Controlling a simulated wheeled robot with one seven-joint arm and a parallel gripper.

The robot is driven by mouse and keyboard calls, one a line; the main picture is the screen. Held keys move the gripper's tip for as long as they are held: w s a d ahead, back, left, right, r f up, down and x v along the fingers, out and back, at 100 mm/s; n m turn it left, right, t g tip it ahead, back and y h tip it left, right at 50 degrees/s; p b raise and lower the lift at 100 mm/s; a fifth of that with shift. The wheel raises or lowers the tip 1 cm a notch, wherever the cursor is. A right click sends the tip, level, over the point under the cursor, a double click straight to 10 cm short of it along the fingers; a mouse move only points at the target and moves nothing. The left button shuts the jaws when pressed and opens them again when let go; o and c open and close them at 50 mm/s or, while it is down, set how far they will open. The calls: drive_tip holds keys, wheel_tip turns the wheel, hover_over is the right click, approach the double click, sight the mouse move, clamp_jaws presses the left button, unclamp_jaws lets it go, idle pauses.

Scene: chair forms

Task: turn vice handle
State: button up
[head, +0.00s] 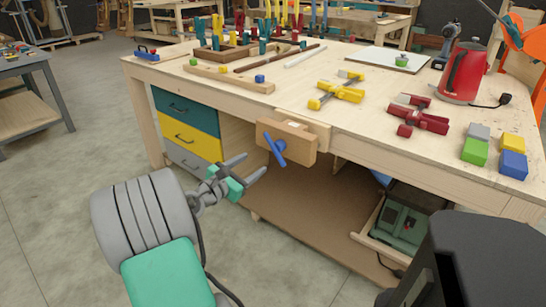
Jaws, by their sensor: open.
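The vice (298,143) is a wooden jaw block on the front edge of the workbench. Its blue handle (276,149) is a bar on the front face of the block, tilted from upper left to lower right. My gripper (253,167) is left of the handle and a little lower in the picture. Its two grey fingers are apart and empty, and they point towards the bench front. The fingertips look clear of the handle. How far in depth they are from it is hard to tell.
The workbench (300,92) carries clamps (337,92), a red kettle (464,72), coloured blocks (482,145) and a tool rack (222,50). Coloured drawers (190,137) sit below its left side. A green machine (403,220) lies on the lower shelf. Open floor lies in front.

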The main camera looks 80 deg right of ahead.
sight(273, 151)
drive_tip(key=shift+n+g+h, duration=0.4)
drive_tip(key=shift+n+g, duration=0.1)
drive_tip(key=shift+n, duration=0.3)
drive_tip(key=x, duration=0.3)
drive_tip(key=s+b+x, duration=0.1)
drive_tip(key=x, duration=0.2)
drive_tip(key=r+x, duration=0.1)
drive_tip(key=x, duration=0.2)
drive_tip(key=shift+s+r, duration=0.1)
drive_tip(key=shift+s, duration=0.35)
drive_tip(key=shift+c, duration=0.4)
clamp_jaws()
